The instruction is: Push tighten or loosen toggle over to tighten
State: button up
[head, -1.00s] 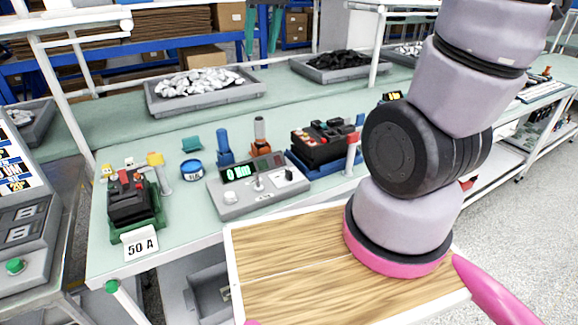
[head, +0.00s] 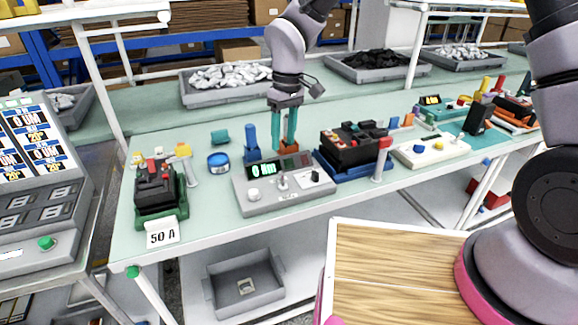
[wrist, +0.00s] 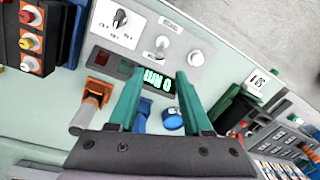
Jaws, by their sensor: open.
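The grey tester box (head: 288,196) sits on the green bench, with a small metal toggle (head: 283,182) standing at the middle of its top, between a white knob and a black knob. A lit green display (head: 264,170) is behind them. My gripper (head: 283,146) points down, open and empty, just behind the box and apart from the toggle. In the wrist view the box appears turned round; the toggle (wrist: 162,43) lies beyond my open teal fingertips (wrist: 162,76), roughly in line with the gap between them. The label by the toggle is too small to read.
An orange stand (head: 289,150) and a blue holder (head: 250,142) are close behind the box. A black breaker on a blue base (head: 352,150) is at the right; another breaker (head: 158,190) with a 50 A card is at the left.

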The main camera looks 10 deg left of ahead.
aim_at(282, 171)
jog(key=f, duration=0.8)
jog(key=shift+s+a+f, duration=0.25)
jog(key=shift+s+f, duration=0.1)
jog(key=shift+f, duration=0.05)
grip_shut()
